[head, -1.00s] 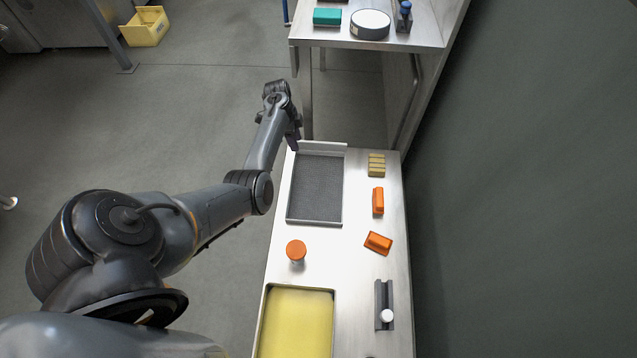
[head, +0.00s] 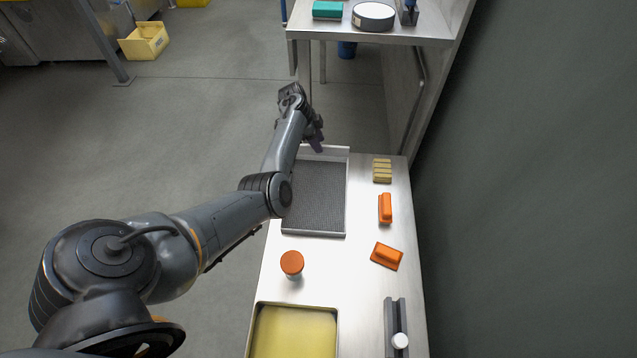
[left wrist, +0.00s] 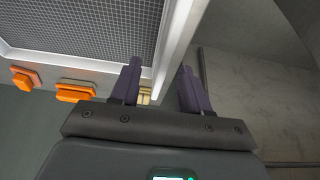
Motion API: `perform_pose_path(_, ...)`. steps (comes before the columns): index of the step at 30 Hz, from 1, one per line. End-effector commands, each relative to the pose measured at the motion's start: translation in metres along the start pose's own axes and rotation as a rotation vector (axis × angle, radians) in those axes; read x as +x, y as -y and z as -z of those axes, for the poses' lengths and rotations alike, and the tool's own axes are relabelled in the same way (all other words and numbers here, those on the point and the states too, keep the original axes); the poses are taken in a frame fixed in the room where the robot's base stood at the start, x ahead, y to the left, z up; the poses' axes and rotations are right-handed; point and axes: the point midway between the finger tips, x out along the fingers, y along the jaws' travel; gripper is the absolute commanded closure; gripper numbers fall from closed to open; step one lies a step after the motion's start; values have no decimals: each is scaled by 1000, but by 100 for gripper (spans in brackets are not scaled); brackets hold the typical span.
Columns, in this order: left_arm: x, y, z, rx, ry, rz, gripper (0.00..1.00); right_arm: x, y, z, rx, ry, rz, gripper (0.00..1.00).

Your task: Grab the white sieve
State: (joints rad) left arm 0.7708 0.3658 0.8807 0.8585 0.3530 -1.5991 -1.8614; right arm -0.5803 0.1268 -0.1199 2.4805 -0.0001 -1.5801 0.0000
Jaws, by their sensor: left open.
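The white sieve (head: 347,195) is a rectangular tray with a raised white frame and a grey mesh floor. It lies on the steel counter. My left gripper (head: 316,143) is at the sieve's far edge in the head view. In the left wrist view, the left gripper (left wrist: 160,72) is open, with two dark purple fingers apart. A white wall of the sieve (left wrist: 179,38) runs into the gap between the fingers, with the mesh on the left side. I cannot tell whether either finger touches it. My right gripper is not in view.
Orange blocks (head: 386,208) and a yellow sponge-like block (head: 382,171) lie right of the sieve. An orange-capped jar (head: 291,264) and a yellow-bottomed tray (head: 338,330) are nearer. A steel shelf (head: 430,28) stands beyond. Open floor lies left.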

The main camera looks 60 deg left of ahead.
Motion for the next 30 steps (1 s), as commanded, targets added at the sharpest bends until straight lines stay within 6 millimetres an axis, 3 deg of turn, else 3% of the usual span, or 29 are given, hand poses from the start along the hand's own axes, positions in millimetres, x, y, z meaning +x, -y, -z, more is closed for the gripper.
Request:
perform_pose_path(15,48,2,-3,-1,0,1,54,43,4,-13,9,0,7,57)
perform_pose_path(27,52,2,-1,0,1,1,54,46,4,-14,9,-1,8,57)
perform_pose_path(30,52,2,-1,0,1,1,70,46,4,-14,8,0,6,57)
